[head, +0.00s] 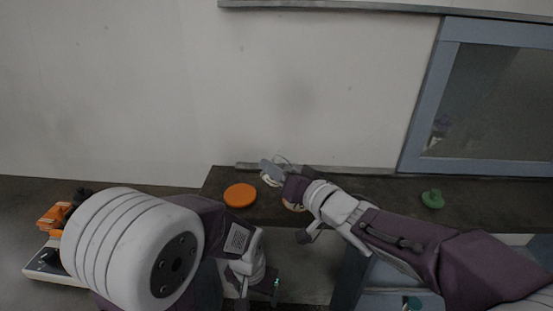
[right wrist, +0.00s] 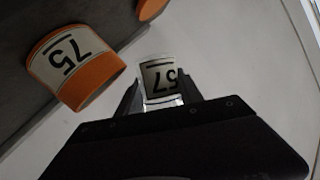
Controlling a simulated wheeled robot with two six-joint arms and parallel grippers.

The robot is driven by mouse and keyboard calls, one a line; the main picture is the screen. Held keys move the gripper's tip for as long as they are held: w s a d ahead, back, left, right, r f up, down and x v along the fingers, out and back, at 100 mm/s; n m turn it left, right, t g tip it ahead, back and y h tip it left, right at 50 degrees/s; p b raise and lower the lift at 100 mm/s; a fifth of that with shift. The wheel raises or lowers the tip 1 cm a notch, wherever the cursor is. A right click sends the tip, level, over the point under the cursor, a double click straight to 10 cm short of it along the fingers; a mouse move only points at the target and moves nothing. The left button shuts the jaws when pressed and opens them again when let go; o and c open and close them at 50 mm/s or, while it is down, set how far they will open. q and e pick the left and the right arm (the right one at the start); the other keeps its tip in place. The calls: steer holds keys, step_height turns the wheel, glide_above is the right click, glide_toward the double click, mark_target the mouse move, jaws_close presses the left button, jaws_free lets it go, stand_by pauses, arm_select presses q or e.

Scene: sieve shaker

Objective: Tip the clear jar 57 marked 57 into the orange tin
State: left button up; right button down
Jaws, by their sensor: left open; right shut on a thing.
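The clear jar (right wrist: 158,78) marked 57 is between the fingers of my right gripper (right wrist: 160,96) in the right wrist view. The gripper is shut on it; its label reads upside down there. An orange container (right wrist: 75,68) with a pale band marked 75 stands to the left of the jar, apart from it. In the head view my right gripper (head: 273,174) is over the back of the dark counter and partly hides what is below it. A round orange thing (head: 240,195), tin or lid, lies left of it. My left gripper (head: 258,289) is open and low at the front.
The dark counter (head: 375,190) runs along the white wall. A green round object (head: 432,199) sits on its right part. A pale device with orange parts (head: 50,258) stands at the far left. A blue-framed window (head: 430,95) is at the right. More orange (right wrist: 150,8) shows in the right wrist view.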

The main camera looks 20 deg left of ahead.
steer(key=shift+d+r+n+h+p, duration=0.25)
steer(key=shift+n+h+p, duration=0.25)
steer(key=shift+n+p, duration=0.25)
arm_select(q)
step_height(320, 180, up, 2)
steer(key=shift+r, duration=0.25)
arm_select(e)
steer(key=shift+w+f, duration=0.1)
steer(key=shift+f, duration=0.2)
steer(key=shift+w+d+r+n+h+p, duration=0.1)
steer(key=shift+d+r+n+h+p, duration=0.2)
steer(key=shift+n+p, duration=0.25)
steer(key=shift+w+d+r+n+h+p, duration=0.1)
steer(key=shift+r+n+h+p, duration=0.1)
steer(key=shift+n+h+p, duration=0.3)
steer(key=shift+d+f+n+h, duration=0.2)
steer(key=shift+d+n+h, duration=0.05)
steer(key=shift+n+h, duration=0.15)
arm_select(q)
step_height(320, 180, up, 2)
steer(key=shift+r, duration=0.2)
arm_select(e)
steer(key=shift+w+f, duration=0.1)
